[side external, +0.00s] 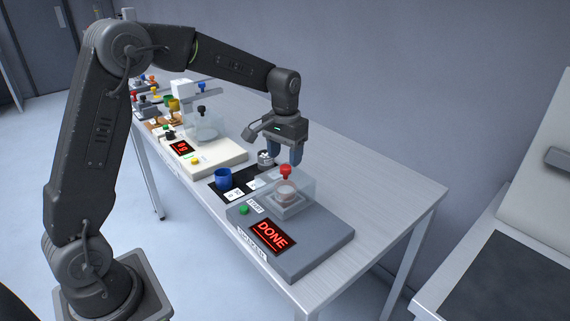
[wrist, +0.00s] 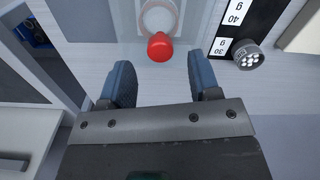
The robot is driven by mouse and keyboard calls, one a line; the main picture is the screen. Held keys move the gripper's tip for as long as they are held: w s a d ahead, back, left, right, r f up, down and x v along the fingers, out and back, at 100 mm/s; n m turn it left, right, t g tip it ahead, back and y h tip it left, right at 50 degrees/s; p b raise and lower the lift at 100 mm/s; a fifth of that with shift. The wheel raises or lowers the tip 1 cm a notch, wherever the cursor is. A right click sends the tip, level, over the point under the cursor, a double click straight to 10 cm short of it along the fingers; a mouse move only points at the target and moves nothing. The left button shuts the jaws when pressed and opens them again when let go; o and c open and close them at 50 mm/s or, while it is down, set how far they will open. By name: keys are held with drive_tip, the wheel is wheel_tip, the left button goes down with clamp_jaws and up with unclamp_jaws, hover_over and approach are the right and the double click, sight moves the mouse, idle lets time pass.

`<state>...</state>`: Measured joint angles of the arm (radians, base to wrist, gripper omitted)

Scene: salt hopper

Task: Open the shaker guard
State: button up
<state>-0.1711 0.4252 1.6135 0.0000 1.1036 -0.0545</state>
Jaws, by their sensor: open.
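The shaker (side external: 318,243) is a grey box at the front right of the table in the side view, with a red DONE display and a green button. Its clear guard (side external: 302,185) stands closed over a round cup (side external: 287,192) and has a red knob (side external: 286,170) on top. In the wrist view the red knob (wrist: 161,46) lies just beyond my fingertips, about midway between them. My gripper (side external: 287,160) points down above and behind the knob. It is open and empty, and it also shows in the wrist view (wrist: 163,75).
A blue cup (side external: 223,179) and a small metal-topped container (side external: 265,159) stand on a black mat left of the shaker. Farther left is a white balance (side external: 205,157) under a clear cover with a dark knob. The table behind the shaker is clear.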

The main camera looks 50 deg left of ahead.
sight(285, 167)
drive_tip(key=shift+f, duration=1.65)
clamp_jaws()
